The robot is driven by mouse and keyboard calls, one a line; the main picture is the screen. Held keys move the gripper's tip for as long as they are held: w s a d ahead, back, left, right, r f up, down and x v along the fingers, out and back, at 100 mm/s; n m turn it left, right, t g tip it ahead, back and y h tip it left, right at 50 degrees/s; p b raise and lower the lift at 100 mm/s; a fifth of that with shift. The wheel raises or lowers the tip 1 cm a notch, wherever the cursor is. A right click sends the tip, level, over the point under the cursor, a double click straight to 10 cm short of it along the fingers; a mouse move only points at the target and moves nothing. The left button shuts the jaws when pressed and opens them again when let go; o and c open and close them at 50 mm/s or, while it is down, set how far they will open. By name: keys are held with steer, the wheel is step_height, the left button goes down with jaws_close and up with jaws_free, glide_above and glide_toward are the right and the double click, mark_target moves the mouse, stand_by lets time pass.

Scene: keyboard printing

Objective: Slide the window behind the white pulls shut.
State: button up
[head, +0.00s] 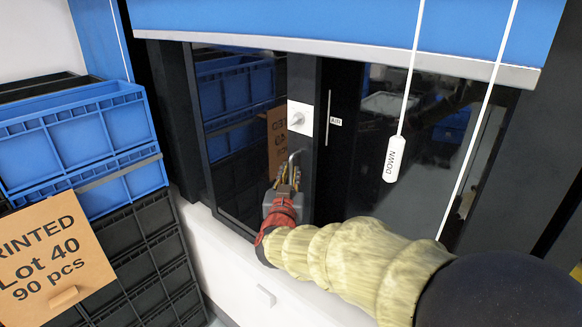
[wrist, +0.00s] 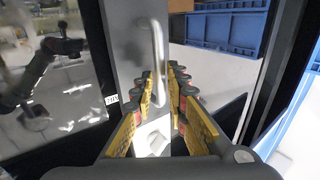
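The window has a dark frame with dark glass (head: 425,165) on the right. A dark upright (head: 303,75) stands left of it and carries a silver bar handle (head: 294,160). Two white pull cords hang in front of the right pane, one with a white "DOWN" tag (head: 393,160). My gripper (head: 287,178) is at the handle. In the wrist view the yellow-padded fingers (wrist: 163,85) stand apart, one on each side of the handle (wrist: 155,45), with gaps visible. Blue crates show in the left opening (head: 235,90); I cannot tell whether they are seen through glass or reflected.
A blue blind (head: 340,18) with a pale bottom rail hangs above. A white plate with a knob (head: 299,118) sits on the upright above the handle. Blue crates (head: 85,135) on black ones, with a cardboard sign (head: 50,255), stand at the left. A white wall (head: 225,255) is below.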

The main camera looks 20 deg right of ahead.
steer(key=shift+x, duration=1.1)
steer(key=shift+c, duration=1.1)
jaws_close()
steer(key=shift+a, duration=0.1)
